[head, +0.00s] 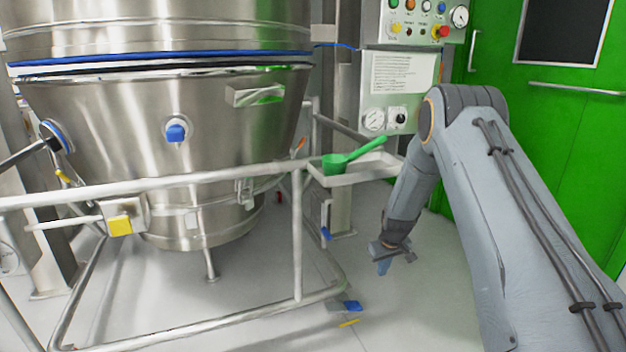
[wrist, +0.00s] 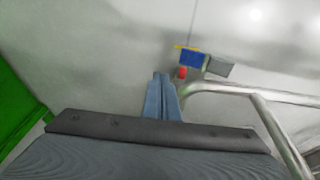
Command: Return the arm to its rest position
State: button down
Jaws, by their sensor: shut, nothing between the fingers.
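My gripper (head: 383,266) hangs at the end of my grey arm, to the right of the steel rail frame in the head view. It points downward over open floor. In the wrist view my gripper (wrist: 163,78) shows two blue fingers pressed together with nothing between them. My arm reaches in from the right edge of the head view and bends down at the elbow.
A large steel vessel (head: 170,110) stands at left behind a tubular rail (head: 150,184). A green scoop (head: 350,157) lies on a small tray (head: 362,176). A control panel (head: 421,22) and green door (head: 560,120) stand behind. A blue object (wrist: 192,59) lies low.

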jog(key=s+a+r+m, duration=0.1)
jog(key=s+a+r, duration=0.1)
jog(key=s+r, duration=0.6)
jog(key=s+a+r+m, duration=0.1)
jog(key=s+a+r, duration=0.2)
jog(key=s+r, duration=0.5)
jog(key=s+a+r+m, duration=0.1)
jog(key=s+r, duration=0.2)
jog(key=s, duration=0.6)
jog(key=s+a+r, duration=0.1)
jog(key=s+r, duration=0.3)
jog(key=s, duration=0.6)
jog(key=s+a+r+n+g+y, duration=0.1)
jog(key=s+a+r+n+g, duration=0.15)
jog(key=s+a, duration=0.6)
jog(key=s+a+r+n+g+y, duration=0.1)
jog(key=s+a+r+n, duration=0.4)
jog(key=a, duration=0.7)
jog(key=s+d+r+m+h+p, duration=0.1)
jog(key=d+r+m+p, duration=0.3)
jog(key=d+r+p, duration=0.6)
jog(key=s+d+r+m+p, duration=0.1)
jog(key=d+r+m+p, duration=0.3)
jog(key=d+r+p, duration=0.6)
notch_tip(320, 180, up, 5)
jog(key=p, duration=1.3)
jog(key=shift+h, duration=0.4)
jog(key=shift+s+d, duration=0.1)
